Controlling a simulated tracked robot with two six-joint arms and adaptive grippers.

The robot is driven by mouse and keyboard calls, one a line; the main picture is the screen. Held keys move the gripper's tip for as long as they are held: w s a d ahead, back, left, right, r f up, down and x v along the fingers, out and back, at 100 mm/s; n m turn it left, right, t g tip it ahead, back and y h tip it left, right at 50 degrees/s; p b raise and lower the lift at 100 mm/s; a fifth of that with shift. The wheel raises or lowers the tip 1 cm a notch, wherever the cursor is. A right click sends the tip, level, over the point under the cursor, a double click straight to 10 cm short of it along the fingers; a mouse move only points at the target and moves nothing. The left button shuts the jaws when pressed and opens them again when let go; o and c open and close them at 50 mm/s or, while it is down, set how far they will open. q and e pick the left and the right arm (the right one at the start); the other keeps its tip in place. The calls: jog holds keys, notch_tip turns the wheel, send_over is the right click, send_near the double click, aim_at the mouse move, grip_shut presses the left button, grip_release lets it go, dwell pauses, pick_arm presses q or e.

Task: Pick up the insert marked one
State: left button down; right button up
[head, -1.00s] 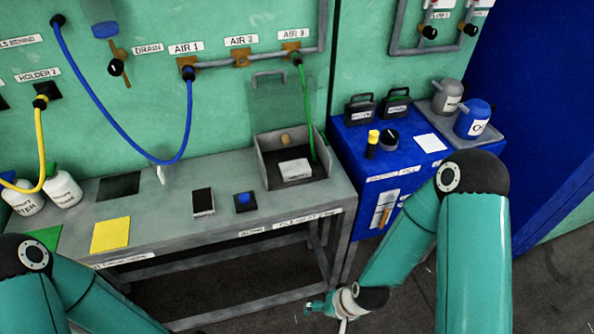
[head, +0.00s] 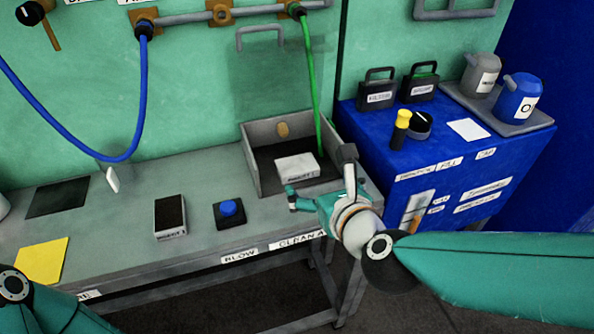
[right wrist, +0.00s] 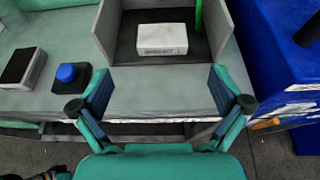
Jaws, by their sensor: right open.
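A white block (head: 296,168) with a small front label lies in the open-topped grey box on the bench. It also shows in the right wrist view (right wrist: 162,39); its label is too small to read surely. A dark-topped block (head: 170,214) with a white labelled front lies on the bench to the left; its number is also unclear. My right gripper (head: 320,176) is open and empty at the front of the box. In the right wrist view its fingers (right wrist: 161,92) are spread wide, with the white block beyond and between them.
The grey box (head: 258,132) has side walls, and a green hose (head: 313,90) hangs into it. A blue button (head: 229,208) stands on the bench between box and dark block. A blue cabinet (head: 365,135) with cans and black cases stands at right.

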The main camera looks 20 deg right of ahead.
jog(key=b, duration=0.1)
send_near(296, 162)
jog(key=x, duration=0.4)
jog(key=shift+w+r, duration=0.1)
jog(key=shift+r, duration=0.1)
jog(key=shift+f+x, duration=0.2)
jog(key=shift+x, duration=1.15)
jog(key=shift+f+x, duration=0.2)
jog(key=shift+x, duration=1.2)
jog(key=shift+c, duration=0.3)
jog(key=c, duration=1.1)
jog(key=shift+c, duration=0.7)
jog(key=shift+r, duration=0.1)
jog(key=shift+r, duration=0.1)
